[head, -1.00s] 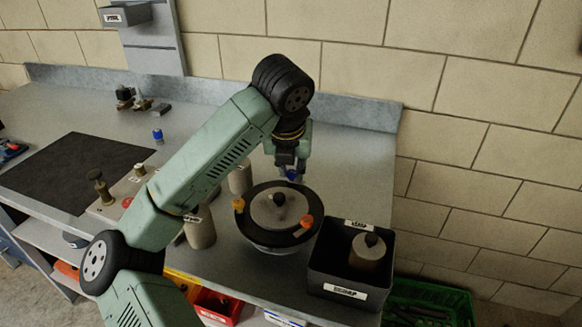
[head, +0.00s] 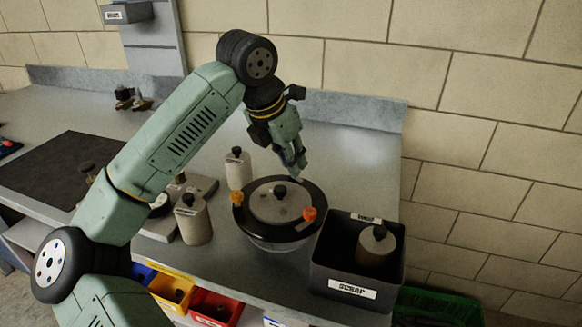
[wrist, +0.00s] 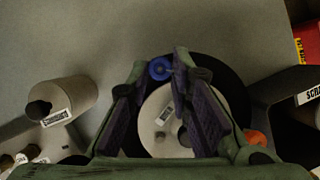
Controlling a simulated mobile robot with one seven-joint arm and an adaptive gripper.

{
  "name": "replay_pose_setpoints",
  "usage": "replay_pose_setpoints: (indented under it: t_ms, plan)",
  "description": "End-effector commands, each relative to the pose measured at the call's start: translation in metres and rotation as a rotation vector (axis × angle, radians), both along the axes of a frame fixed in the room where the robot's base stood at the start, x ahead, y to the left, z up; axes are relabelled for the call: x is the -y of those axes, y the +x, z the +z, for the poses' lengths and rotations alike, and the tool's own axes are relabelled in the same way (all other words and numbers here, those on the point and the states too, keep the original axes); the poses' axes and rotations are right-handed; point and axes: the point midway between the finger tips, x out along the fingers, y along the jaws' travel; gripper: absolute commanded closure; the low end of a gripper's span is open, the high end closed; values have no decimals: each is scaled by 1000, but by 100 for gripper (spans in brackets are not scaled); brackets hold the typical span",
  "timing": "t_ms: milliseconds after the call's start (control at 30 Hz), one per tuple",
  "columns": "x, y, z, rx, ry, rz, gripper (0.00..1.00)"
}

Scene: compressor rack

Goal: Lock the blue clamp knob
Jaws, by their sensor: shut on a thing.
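The blue clamp knob (wrist: 160,68) shows in the wrist view at the far rim of a round pot, between my fingertips. My gripper (wrist: 163,66) is shut on it; in the head view my gripper (head: 299,168) comes down tilted to the far rim, and its fingers hide the knob. The pot has a black ring (head: 262,234) and a grey lid (head: 278,204) with a black knob (head: 280,191). Two orange clamp knobs sit on the ring, one at left (head: 237,198) and one at front right (head: 309,214).
A black scrap bin (head: 345,290) holding a grey cylinder (head: 375,245) stands close right of the pot. Two pale cylinders stand left of it, one behind (head: 238,169) and one in front (head: 193,222). Coloured bins (head: 212,306) sit below the bench's front edge. Bench right of my gripper is clear.

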Motion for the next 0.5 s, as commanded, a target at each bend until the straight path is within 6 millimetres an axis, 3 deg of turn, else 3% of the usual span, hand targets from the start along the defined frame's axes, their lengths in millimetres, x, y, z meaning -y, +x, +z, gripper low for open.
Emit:
replay_pose_setpoints:
  t_ms: [500]
  plan:
    - [-3, 5, 2, -1, -1, -489, 100]
